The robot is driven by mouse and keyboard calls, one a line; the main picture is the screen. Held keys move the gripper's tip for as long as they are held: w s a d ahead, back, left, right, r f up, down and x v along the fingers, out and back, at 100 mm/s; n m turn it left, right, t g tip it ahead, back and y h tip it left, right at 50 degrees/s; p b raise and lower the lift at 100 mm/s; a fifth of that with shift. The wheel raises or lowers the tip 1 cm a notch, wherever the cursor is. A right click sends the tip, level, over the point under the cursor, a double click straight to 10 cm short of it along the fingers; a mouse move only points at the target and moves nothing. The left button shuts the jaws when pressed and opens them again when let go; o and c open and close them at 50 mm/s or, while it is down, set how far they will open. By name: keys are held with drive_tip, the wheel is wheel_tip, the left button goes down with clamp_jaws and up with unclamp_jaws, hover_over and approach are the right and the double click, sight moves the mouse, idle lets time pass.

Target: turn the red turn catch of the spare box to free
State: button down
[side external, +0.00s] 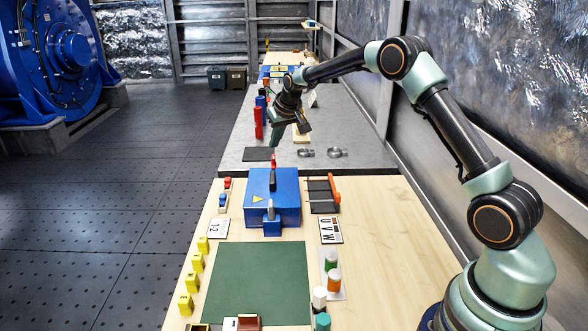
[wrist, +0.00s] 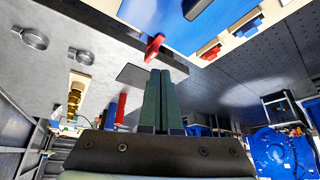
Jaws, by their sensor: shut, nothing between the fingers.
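A red piece (side external: 273,160), which looks like the turn catch, stands up at the back edge of the blue box (side external: 285,205), in line with its middle. I cannot be sure this is the spare box. In the wrist view the red piece (wrist: 153,47) is just beyond my fingertips, slightly left, near the blue box (wrist: 185,25). My gripper (side external: 274,143) is behind and above the box, pointing down, shut and empty. Its green fingers (wrist: 160,75) lie together in the wrist view. Whether the tips touch the red piece is unclear.
Yellow blocks (side external: 197,262) line the left edge beside a green mat (side external: 258,282). Behind are a dark pad (side external: 257,154), a red cylinder (side external: 258,123) and two ring clamps (side external: 337,153).

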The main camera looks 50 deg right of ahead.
sight(273, 165)
drive_tip(key=shift+f, duration=3)
drive_tip(key=shift+w+d, duration=0.2)
drive_tip(key=shift+w, duration=0.05)
drive_tip(key=shift+s+d, duration=0.3)
drive_tip(key=shift+d, duration=0.85)
drive_tip(key=shift+s, duration=0.4)
wheel_tip(273, 165, up, 6)
drive_tip(key=shift+a, duration=0.1)
